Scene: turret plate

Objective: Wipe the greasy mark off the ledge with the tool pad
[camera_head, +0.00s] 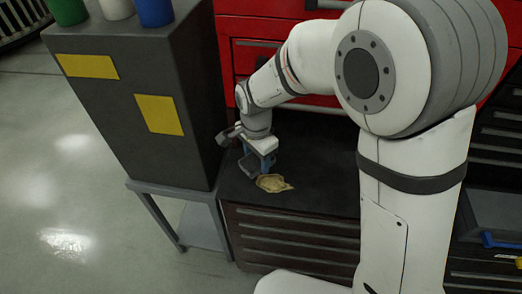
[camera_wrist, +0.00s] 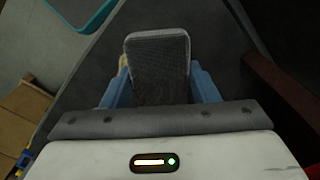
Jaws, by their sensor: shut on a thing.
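The greasy mark (camera_head: 273,184) is a tan, uneven patch on the dark ledge (camera_head: 325,185), near its front left part. My gripper (camera_head: 262,160) is over the ledge just behind the mark, its blue fingers shut on the dark grey tool pad (camera_head: 250,163). In the wrist view the pad (camera_wrist: 158,65) stands out between the fingers of my gripper (camera_wrist: 158,88). A tan sliver of the mark (camera_wrist: 123,65) shows at the pad's left edge; the rest there is hidden. I cannot tell whether the pad touches the ledge.
A tall dark cabinet (camera_head: 128,115) with yellow labels stands close on the left, with green, white and blue containers on top. Red drawers (camera_head: 262,28) rise behind the ledge. A blue-handled tool (camera_head: 500,241) lies at the right. Open floor (camera_head: 55,170) is at the left.

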